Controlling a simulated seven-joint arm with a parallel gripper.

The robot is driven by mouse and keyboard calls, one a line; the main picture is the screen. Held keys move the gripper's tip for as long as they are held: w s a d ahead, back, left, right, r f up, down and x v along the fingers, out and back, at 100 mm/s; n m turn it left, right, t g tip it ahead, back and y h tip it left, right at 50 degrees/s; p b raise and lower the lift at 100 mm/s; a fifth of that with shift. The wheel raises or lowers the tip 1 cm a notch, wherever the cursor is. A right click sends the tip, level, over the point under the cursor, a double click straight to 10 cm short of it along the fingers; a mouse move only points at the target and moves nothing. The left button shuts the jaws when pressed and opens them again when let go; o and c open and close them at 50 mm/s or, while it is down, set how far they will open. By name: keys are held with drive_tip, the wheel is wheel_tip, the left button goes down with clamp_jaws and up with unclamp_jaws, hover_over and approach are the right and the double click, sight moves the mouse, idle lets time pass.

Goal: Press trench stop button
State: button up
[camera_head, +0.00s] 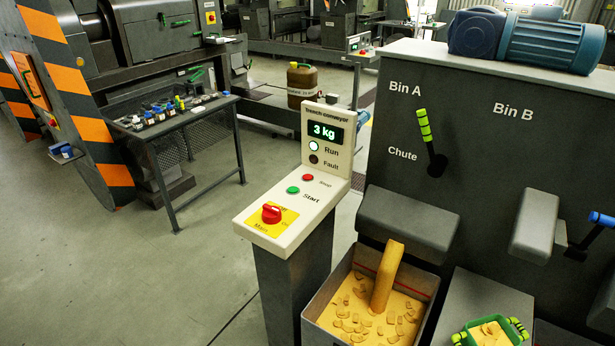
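The trench conveyor panel (296,205) is a cream console on a dark grey post in the middle of the head view. Its red Stop button (308,178) sits at the top of the sloped face, just under the upright display part. The green Start button (293,190) is a little below and left of it. A red Main knob (271,213) on a yellow plate is at the near end. The display (325,131) reads 3 kg. The Run lamp (313,146) is lit and the Fault lamp (313,159) is dark. My gripper is not in view.
Right of the panel, a hopper marked Bin A and Bin B (490,150) stands above a crate (312,312) with a yellow stream falling into it. A green-handled tray (489,320) is at bottom right. A side table (180,120) stands left; floor between is clear.

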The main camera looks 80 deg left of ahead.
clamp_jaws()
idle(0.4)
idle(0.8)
